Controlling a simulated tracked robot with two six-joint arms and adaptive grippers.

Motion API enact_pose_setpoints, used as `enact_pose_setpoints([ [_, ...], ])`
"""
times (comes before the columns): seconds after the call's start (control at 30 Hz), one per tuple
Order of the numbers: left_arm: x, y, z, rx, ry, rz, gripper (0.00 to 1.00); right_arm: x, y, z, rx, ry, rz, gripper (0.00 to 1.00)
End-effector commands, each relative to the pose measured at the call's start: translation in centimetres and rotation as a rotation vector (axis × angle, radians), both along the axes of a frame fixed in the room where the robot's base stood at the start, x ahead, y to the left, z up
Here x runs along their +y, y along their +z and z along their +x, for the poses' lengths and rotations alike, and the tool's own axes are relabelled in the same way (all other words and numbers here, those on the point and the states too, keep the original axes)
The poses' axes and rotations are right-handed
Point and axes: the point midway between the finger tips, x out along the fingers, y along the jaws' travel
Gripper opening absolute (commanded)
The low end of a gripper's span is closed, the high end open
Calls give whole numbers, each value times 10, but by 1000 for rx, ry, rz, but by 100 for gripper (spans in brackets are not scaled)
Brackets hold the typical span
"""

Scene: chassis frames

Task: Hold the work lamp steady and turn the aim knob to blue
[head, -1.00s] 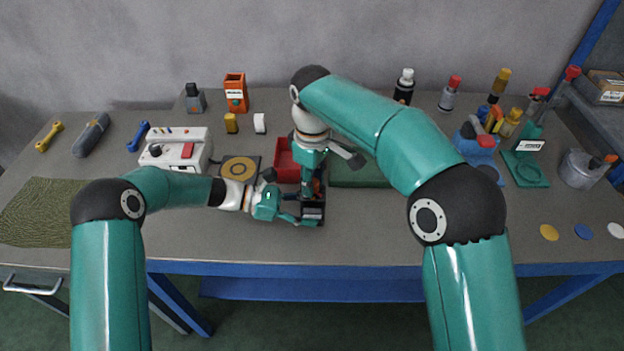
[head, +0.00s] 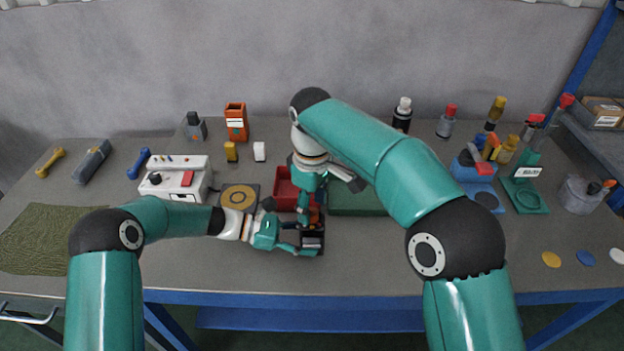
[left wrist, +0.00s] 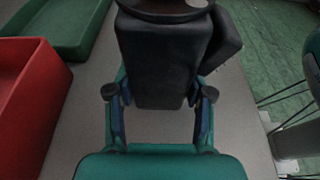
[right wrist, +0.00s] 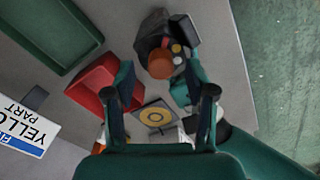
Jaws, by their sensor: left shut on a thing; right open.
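The work lamp (head: 313,238) is a small dark box-like body near the bench's front edge, partly hidden by my grippers. My left gripper (head: 303,247) is shut on it from the left. In the left wrist view the lamp's black body (left wrist: 165,65) sits between the fingers. In the right wrist view an orange round knob (right wrist: 160,64) shows on the lamp, with small white and yellowish round parts beside it. My right gripper (right wrist: 160,88) is open above the lamp, its fingers on either side of the knob, apparently not touching it. The knob's setting cannot be read.
A red bin (head: 284,188) and a green tray (head: 357,203) stand right behind the lamp. A dark plate with a yellow ring (head: 240,197) and a white device (head: 172,184) are to the left. Yellow (head: 551,259), blue and white discs lie at the right. The front middle is clear.

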Motion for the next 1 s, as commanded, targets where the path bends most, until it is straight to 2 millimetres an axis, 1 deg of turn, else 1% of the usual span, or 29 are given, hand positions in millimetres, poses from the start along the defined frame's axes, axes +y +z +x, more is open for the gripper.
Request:
enact_pose_setpoints([
  [0.2,0,0,0,1,1,1,32,1,42,1,-6,0,4,55],
  [0.4,0,-1,0,1,1,1,32,1,74,1,-4,-1,2,55],
  [0.7,0,0,0,1,1,1,32,1,92,3,-3,0,-1,55],
  [1.0,0,0,0,1,1,1,32,0,100,0,0,0,0,55],
])
